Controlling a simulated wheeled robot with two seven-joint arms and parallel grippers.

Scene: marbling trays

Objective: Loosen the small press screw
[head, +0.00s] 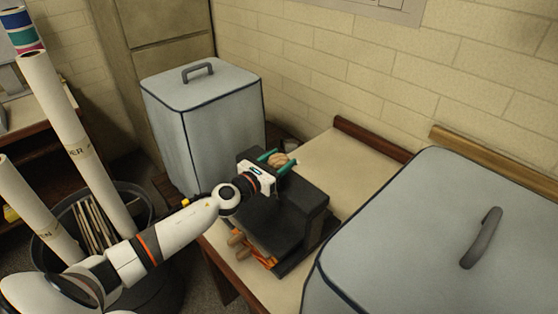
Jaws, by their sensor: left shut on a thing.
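The small press (291,207) is a dark, blocky frame standing on the pale table in the middle of the head view. A round tan wooden knob, which looks like the press screw (283,158), shows at its upper back part. My left gripper (277,161) reaches in from the left with its green fingers on either side of the knob, shut on it. The gripper and wrist hide part of the press and the lower part of the screw. My right gripper is not in view.
A large grey lidded bin (205,125) stands behind and left of the press. Another grey handled box (430,245) fills the front right. A dark bucket (68,212) with paper rolls (78,145) stands at left. Pale tabletop (352,170) is clear right of the press.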

